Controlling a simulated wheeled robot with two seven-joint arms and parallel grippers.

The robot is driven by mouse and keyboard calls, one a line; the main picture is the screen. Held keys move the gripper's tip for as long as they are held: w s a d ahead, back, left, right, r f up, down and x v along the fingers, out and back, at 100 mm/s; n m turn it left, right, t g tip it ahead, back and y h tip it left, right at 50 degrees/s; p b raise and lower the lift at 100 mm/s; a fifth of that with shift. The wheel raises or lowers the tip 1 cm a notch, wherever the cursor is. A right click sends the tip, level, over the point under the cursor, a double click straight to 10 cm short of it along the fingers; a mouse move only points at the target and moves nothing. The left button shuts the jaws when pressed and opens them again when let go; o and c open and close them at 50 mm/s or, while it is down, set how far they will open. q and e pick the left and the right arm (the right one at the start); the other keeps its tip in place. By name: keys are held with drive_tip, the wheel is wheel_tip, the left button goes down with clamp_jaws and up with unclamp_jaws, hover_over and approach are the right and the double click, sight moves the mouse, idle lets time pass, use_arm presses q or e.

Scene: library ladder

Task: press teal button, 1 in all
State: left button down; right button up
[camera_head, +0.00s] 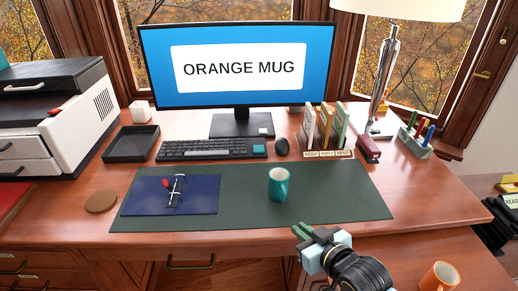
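The teal button (258,149) shows as a small teal block at the right end of the dark keyboard (205,150). My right gripper (308,233) is at the front edge of the desk, below and right of the button in the picture, well apart from it. Its two dark fingers lie close together, and whether they are shut is hard to tell. I see nothing held in it. My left gripper is not in view. The monitor (237,68) reads "ORANGE MUG".
A teal mug (278,185) stands on the green mat (340,195), between my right gripper and the keyboard. A black mouse (282,146) sits right of the keyboard. An orange mug (439,277) is at the lower right. A blue folder (145,196) lies left.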

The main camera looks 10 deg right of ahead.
clamp_jaws()
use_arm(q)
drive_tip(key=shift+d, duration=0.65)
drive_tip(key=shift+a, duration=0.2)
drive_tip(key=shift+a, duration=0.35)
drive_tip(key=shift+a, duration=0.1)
